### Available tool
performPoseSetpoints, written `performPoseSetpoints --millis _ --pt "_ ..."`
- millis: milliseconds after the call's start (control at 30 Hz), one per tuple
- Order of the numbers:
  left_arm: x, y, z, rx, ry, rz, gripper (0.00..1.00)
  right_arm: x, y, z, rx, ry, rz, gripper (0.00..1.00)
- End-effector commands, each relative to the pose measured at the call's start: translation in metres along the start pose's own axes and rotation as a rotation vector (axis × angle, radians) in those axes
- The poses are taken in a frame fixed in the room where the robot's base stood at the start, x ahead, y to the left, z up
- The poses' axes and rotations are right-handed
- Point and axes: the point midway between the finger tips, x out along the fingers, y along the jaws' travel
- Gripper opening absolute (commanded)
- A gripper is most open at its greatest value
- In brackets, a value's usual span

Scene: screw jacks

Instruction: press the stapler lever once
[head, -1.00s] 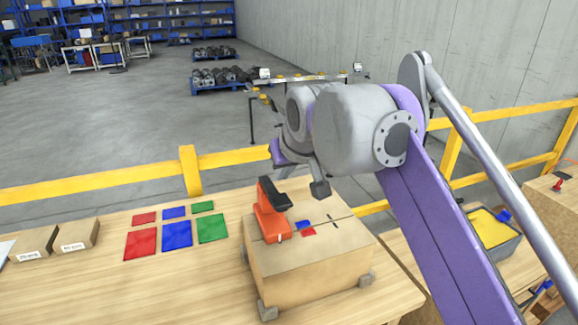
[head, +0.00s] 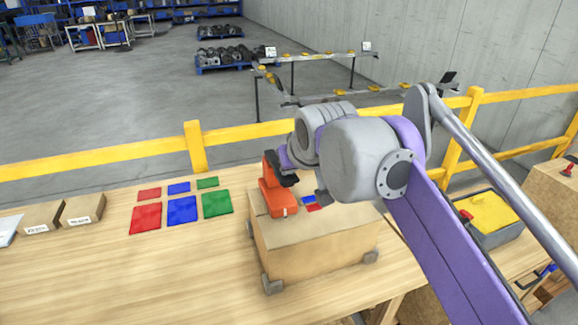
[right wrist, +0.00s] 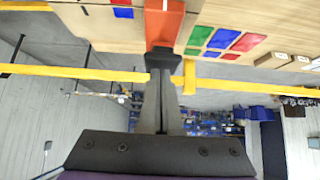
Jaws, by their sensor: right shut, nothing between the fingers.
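The orange-red stapler (head: 278,201) stands on a cardboard box (head: 312,242) on the wooden table, its black lever at the top. My right gripper (head: 289,180) is shut and empty, with its dark fingers close over the lever. In the right wrist view the shut fingers (right wrist: 161,76) point at the black end of the stapler (right wrist: 164,22). I cannot tell whether the tips touch the lever. My right wrist hides part of the box top. My left gripper is not in view.
Red, blue and green (head: 216,203) squares lie flat left of the box, with small cartons (head: 83,208) farther left. A yellow rail (head: 120,156) runs behind the table. A grey bin with a yellow top (head: 490,212) stands at right. The table's front left is clear.

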Motion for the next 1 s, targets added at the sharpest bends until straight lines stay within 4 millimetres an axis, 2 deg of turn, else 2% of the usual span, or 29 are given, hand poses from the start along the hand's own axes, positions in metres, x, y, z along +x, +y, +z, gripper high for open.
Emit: performPoseSetpoints --millis 33,200,400,833,1000 --pt "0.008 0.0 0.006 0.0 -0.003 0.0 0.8 0.006 0.0 0.011 0.001 0.032 0.0 0.0" --pt "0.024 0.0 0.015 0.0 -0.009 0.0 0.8 0.021 0.0 0.033 0.001 0.187 0.0 0.0" --pt "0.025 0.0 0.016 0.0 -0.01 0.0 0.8 0.033 0.0 0.046 0.0 0.26 0.001 0.0" --pt "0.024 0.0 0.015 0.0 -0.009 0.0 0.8 0.037 0.0 0.05 0.0 0.251 0.001 0.0" --pt "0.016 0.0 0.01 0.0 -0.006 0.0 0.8 0.03 0.0 0.042 0.0 0.253 0.001 0.0"
